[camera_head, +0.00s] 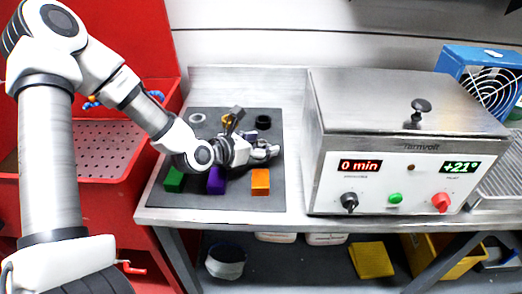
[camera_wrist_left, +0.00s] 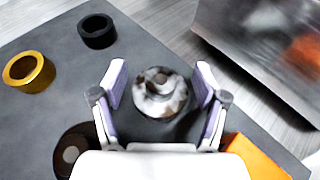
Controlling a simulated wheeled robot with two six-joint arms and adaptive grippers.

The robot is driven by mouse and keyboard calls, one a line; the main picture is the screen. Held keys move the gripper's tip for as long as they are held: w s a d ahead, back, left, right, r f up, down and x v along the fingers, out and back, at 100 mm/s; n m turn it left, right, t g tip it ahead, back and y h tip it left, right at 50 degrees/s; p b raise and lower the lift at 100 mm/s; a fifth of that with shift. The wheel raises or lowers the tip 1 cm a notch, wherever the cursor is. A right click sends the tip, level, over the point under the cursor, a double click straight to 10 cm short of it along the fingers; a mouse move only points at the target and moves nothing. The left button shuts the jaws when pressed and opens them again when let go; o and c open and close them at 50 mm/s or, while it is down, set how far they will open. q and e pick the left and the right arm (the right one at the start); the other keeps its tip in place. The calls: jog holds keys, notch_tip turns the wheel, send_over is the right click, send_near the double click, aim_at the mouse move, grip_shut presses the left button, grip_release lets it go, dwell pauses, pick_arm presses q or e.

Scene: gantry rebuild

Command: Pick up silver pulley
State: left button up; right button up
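The silver pulley (camera_wrist_left: 160,93) is a round, stepped, shiny part with brownish reflections. In the left wrist view it sits on the dark mat between the two fingers of my left gripper (camera_wrist_left: 160,90). The fingers are spread, with a visible gap on each side of the pulley. In the head view my left gripper (camera_head: 262,152) is low over the right part of the mat, and the pulley is hard to tell apart from it there. My right gripper is not in view.
The dark mat (camera_head: 215,203) holds an orange block (camera_head: 260,182), a purple block (camera_head: 216,181), a green block (camera_head: 174,180), a black ring (camera_head: 263,122), a gold ring (camera_head: 227,118) and a silver ring (camera_head: 197,118). A steel Tarnvolt machine (camera_head: 400,185) stands close on the right.

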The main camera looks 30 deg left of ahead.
pick_arm(q)
jog(key=shift+s, duration=0.1)
grip_shut()
jog(key=shift+d, duration=0.1)
